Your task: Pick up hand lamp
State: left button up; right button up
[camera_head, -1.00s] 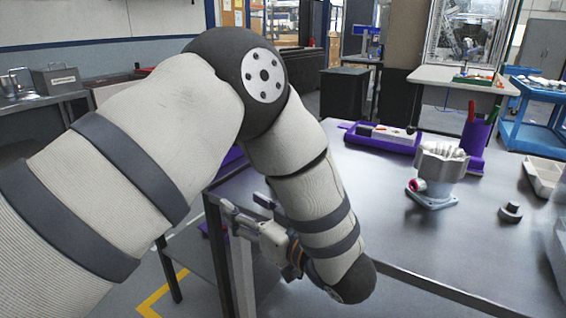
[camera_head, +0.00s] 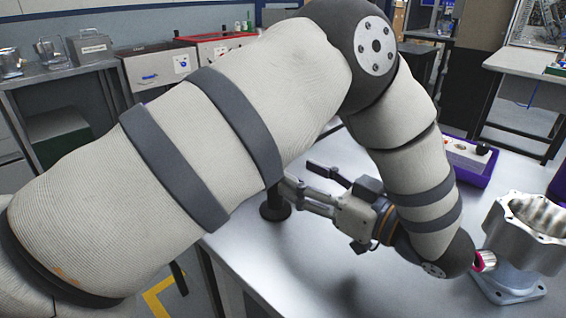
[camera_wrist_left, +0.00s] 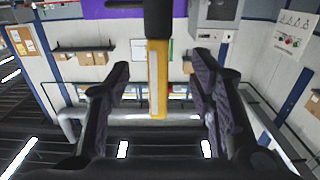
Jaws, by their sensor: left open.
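The hand lamp stands upright on the table. In the head view only its black lower part (camera_head: 273,206) shows, and my left upper arm hides the rest. In the left wrist view the hand lamp (camera_wrist_left: 158,70) has a yellow body with a pale strip and a black part, and it appears between the two fingers. My left gripper (camera_head: 304,181) is open and points left toward the lamp. In the left wrist view the fingers (camera_wrist_left: 163,85) are apart on either side of the lamp, with gaps showing. I cannot tell how deep between them it is. My right gripper is out of view.
A metal housing (camera_head: 525,240) on a grey base stands at the right of the table (camera_head: 300,262), close to my left wrist. A purple tray (camera_head: 468,165) lies behind it.

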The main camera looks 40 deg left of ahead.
pick_arm(q)
notch_tip(320, 180, down, 3)
jog(key=shift+f, duration=0.1)
send_over(275, 209)
jog(key=w+a, duration=0.1)
jog(key=shift+w, duration=0.1)
grip_shut()
